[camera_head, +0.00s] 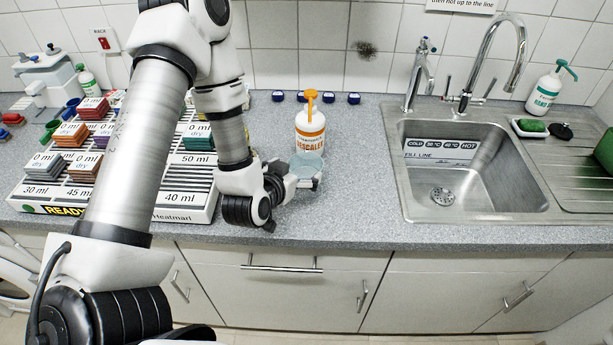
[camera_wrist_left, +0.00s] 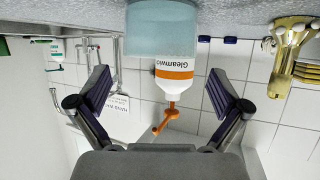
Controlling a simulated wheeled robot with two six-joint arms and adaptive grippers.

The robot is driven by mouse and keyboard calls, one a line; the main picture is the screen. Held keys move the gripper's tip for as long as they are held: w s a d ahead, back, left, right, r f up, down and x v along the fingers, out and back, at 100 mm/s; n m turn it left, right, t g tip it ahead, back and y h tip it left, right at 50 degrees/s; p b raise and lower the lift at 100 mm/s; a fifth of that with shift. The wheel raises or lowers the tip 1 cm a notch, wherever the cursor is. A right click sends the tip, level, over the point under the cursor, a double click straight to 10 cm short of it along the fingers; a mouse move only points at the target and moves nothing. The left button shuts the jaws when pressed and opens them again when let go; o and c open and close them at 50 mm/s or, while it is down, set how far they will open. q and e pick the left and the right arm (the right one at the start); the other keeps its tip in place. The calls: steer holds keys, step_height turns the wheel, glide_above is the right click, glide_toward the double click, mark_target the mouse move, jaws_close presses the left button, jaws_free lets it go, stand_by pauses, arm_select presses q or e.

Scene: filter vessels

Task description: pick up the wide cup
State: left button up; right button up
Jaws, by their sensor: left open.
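The wide cup is a pale blue, see-through cup (camera_head: 308,165) on the grey worktop, in front of the orange and white descaler bottle (camera_head: 310,130). In the left wrist view, which is upside down, the cup (camera_wrist_left: 160,32) is at the top centre, ahead of the fingers and roughly in line with the gap between them. My left gripper (camera_head: 298,182) is low over the worktop at the cup. In the wrist view its two fingers (camera_wrist_left: 158,78) are spread apart with nothing clamped between them. My right gripper is not in view.
A labelled rack (camera_head: 180,206) with several coloured items stands at the left, beneath my arm. A steel sink (camera_head: 470,165) is at the right. Several small blue-capped things (camera_head: 325,97) line the back wall. Worktop between cup and sink is clear.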

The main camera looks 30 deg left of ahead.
mark_target(312, 159)
arm_select(q)
steer(key=p+x, duration=0.1)
steer(key=x, duration=0.4)
steer(key=shift+w+a+f+p, duration=0.1)
steer(key=shift+w+f+p, duration=0.1)
steer(key=shift+w+p, duration=0.15)
steer(key=shift+w+f, duration=0.1)
steer(key=shift+w, duration=0.05)
steer(key=shift+s+r, duration=0.2)
steer(key=shift+s, duration=0.1)
steer(key=shift+c, duration=0.7)
steer(key=c, duration=0.8)
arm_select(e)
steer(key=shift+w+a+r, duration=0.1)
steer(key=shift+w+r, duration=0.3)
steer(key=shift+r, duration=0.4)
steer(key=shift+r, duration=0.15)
